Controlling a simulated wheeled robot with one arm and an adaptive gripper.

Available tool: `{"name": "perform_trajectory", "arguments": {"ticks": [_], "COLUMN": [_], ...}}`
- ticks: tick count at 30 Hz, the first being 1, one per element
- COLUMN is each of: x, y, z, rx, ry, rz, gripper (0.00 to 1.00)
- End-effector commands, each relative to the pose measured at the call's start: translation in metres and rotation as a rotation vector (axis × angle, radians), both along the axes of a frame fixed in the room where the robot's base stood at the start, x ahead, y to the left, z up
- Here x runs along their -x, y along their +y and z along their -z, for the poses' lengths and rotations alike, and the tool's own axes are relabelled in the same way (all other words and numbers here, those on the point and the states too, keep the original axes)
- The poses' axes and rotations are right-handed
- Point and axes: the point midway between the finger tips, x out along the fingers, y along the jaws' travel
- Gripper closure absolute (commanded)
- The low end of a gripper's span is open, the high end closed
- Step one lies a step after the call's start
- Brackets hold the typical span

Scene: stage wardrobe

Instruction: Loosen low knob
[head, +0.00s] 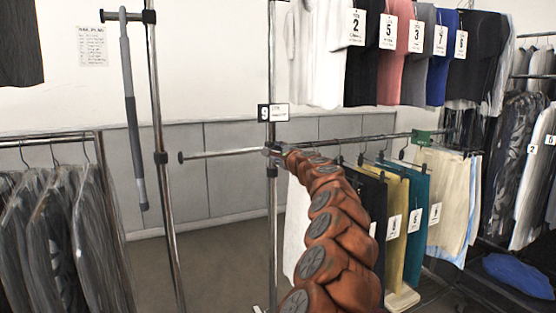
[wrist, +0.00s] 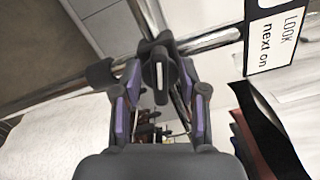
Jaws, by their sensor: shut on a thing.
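The low knob (wrist: 161,72) is dark, with a pale slot in its face, and sits at a clamp where a chrome rail meets an upright. In the wrist view, my gripper (wrist: 160,98) has its two purple-padded fingers on either side of the knob, shut on it. In the head view, my gripper (head: 274,151) is small at the far end of my arm, at the joint of the upright (head: 272,205) and the low rail (head: 222,153). There the knob itself is hard to tell from the gripper.
Hanging trousers (head: 395,200) crowd the right, and bagged clothes (head: 70,240) hang at left. A grey-handled pole (head: 131,110) hangs left. Bare floor (head: 205,265) lies between.

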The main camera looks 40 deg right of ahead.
Motion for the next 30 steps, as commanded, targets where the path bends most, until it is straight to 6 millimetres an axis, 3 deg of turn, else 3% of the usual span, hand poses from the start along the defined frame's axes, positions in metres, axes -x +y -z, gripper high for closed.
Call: {"name": "perform_trajectory", "arguments": {"ticks": [1,12,30], "x": [-0.0013,-0.0011,-0.0009], "y": [0.0010,0.0014,0.0011], "z": [0.0067,0.0063,0.0040], "rx": [0.036,0.247,0.314], "ry": [0.015,0.090,0.113], "rz": [-0.003,-0.005,-0.004], "gripper": [0.92,0.92,0.92]}}
